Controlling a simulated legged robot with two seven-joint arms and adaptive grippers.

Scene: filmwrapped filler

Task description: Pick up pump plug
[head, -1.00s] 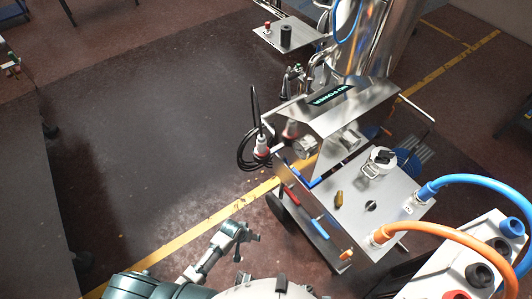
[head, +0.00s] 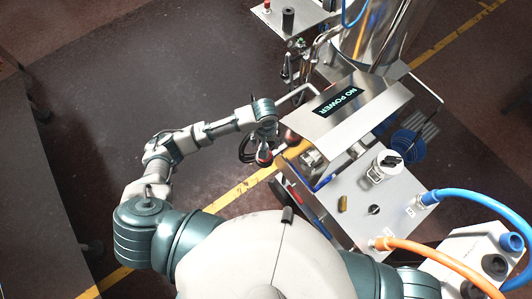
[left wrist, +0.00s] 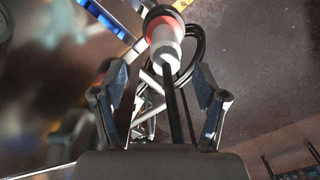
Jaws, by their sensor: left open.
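The pump plug (head: 264,157) is red and white, on a black cable beside the steel machine. In the left wrist view the plug (left wrist: 165,38) shows large, with its red ring at the top and its cable running down between my fingers. My left gripper (head: 262,136) is at the plug and partly hides it and its cable in the head view. In the left wrist view my left gripper (left wrist: 162,80) is open, with one finger on each side of the cable and gaps on both sides. My right gripper is not in view.
The steel machine (head: 375,198) stands right of the plug, with a "NO POWER" display (head: 339,101) on its sloped cover. Blue (head: 470,200) and orange (head: 430,252) hoses arch from it on the right. Open floor (head: 150,70) lies to the left.

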